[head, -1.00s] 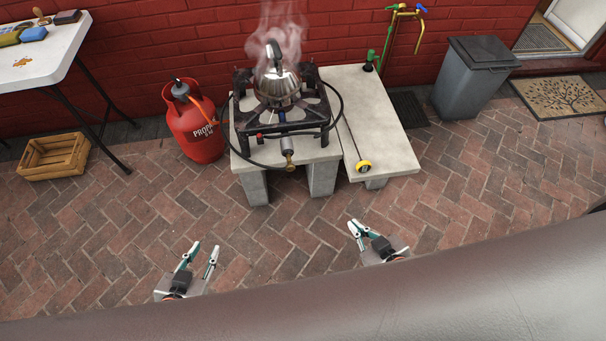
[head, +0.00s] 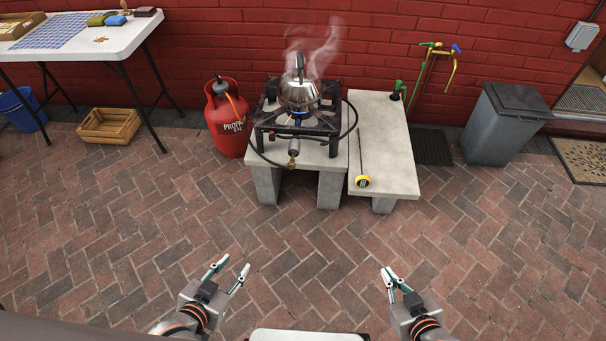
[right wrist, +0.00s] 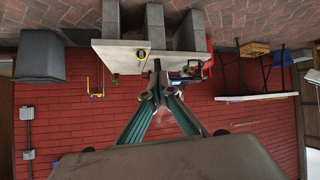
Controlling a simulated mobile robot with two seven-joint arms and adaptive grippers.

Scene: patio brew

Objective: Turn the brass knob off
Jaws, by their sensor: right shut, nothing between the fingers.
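The brass knob (head: 293,164) is at the front end of the gas valve below the burner (head: 298,137), with a black hose by it. A steel kettle (head: 298,95) stands on the burner and steams. A blue flame shows under it. My left gripper (head: 234,263) is open and empty, low in the head view, well short of the burner. My right gripper (head: 387,270) is shut and empty, low and right of the burner, apart from the knob. Its closed fingertips show in the right wrist view (right wrist: 157,68), where the scene is upside down.
The burner stands on a stone slab on block legs. A lower slab (head: 388,150) beside it bears a yellow-ended thermometer-like probe (head: 362,181). A red propane bottle (head: 227,125) stands left, a grey bin (head: 503,125) right. The brick paving in front is clear.

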